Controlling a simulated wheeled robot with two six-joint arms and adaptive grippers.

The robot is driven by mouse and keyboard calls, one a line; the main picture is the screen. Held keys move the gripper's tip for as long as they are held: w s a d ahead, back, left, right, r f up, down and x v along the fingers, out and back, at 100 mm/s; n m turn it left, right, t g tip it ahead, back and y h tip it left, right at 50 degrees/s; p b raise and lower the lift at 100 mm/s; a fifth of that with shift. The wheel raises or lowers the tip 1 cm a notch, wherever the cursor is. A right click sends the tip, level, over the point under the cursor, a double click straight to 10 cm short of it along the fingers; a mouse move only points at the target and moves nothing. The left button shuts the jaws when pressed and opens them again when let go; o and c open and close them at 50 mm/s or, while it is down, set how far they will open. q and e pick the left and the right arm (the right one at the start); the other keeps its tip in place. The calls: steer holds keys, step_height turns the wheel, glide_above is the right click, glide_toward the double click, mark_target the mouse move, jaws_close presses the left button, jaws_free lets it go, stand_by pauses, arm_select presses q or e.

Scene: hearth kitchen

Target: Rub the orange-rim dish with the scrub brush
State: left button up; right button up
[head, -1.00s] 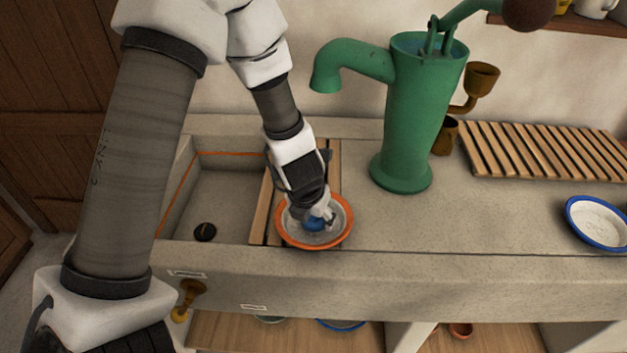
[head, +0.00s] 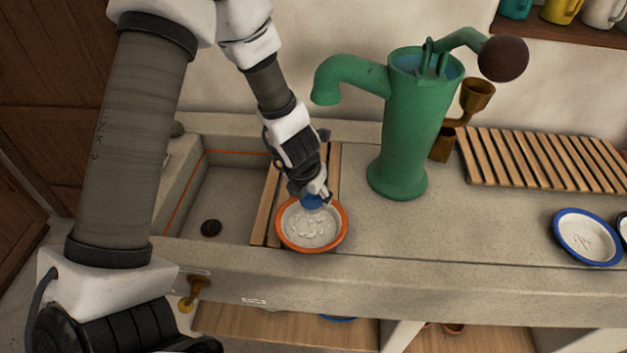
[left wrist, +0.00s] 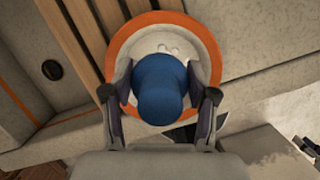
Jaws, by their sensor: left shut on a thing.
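The orange-rim dish (head: 313,244) rests at the right end of the wooden slats by the basin, with whitish marks in its bowl. My left gripper (head: 318,195) is shut on the blue scrub brush (head: 311,202) at the dish's far edge. In the left wrist view the brush's round blue top (left wrist: 161,88) sits between the two fingers and covers part of the orange-rim dish (left wrist: 205,47). The brush's lower end is hidden, so I cannot tell whether it touches the dish. My right gripper is not in view.
A stone basin (head: 222,205) with a dark drain lies left of the slats (head: 265,210). A green pump (head: 400,140) stands behind and right of the dish. A slatted rack (head: 540,160) and a blue-rim dish (head: 587,238) are farther right. The counter between is clear.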

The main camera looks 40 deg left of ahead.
arm_select(q)
steer(key=shift+r+p, duration=0.95)
steer(key=shift+r, duration=0.25)
steer(key=shift+f, duration=0.1)
